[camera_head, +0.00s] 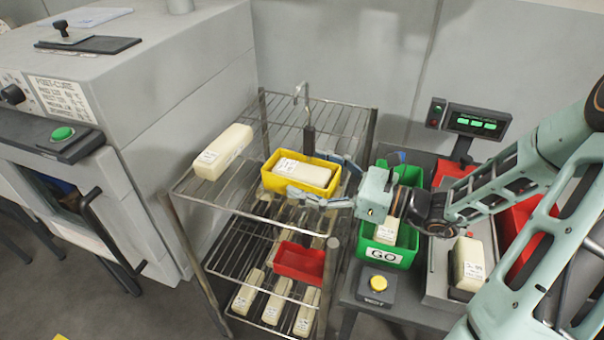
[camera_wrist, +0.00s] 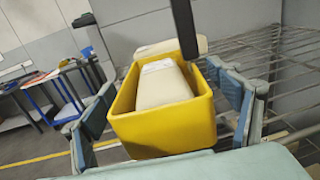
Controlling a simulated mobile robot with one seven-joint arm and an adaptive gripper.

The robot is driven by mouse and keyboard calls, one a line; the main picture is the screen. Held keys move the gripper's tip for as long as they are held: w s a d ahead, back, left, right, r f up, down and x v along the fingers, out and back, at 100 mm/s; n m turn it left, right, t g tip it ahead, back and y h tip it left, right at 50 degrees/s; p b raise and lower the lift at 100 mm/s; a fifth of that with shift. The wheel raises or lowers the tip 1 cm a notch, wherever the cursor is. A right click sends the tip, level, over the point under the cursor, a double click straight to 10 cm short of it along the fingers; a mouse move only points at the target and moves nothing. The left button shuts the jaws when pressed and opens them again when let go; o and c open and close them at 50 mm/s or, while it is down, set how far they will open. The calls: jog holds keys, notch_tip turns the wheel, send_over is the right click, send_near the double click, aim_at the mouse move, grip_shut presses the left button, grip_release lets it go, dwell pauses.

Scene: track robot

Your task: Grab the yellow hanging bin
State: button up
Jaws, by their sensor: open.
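The yellow bin (camera_head: 270,180) is on the top shelf of the wire rack in the head view, with a pale labelled block (camera_head: 302,172) lying inside it. A dark handle or hanger (camera_head: 308,138) rises at its back edge. My gripper (camera_head: 322,180) is open, its fingers reaching the bin's right end from the right. In the wrist view the bin (camera_wrist: 165,132) sits between the two spread fingers, the left finger at its left side and the right finger at its right side. Small gaps seem to show on both sides. The block (camera_wrist: 162,84) also shows there.
Another pale block (camera_head: 223,152) lies on the rack's top shelf (camera_head: 205,190), left of the bin. A red bin (camera_head: 300,262) and several pale blocks are on lower shelves. A green "GO" bin (camera_head: 384,252) stands right of the rack. A grey oven-like machine (camera_head: 150,110) is left.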

jog(key=shift+w+a, duration=0.35)
jog(key=shift+a, duration=0.25)
jog(key=shift+c, duration=0.7)
jog(key=c, duration=1.4)
jog(key=shift+r, duration=0.1)
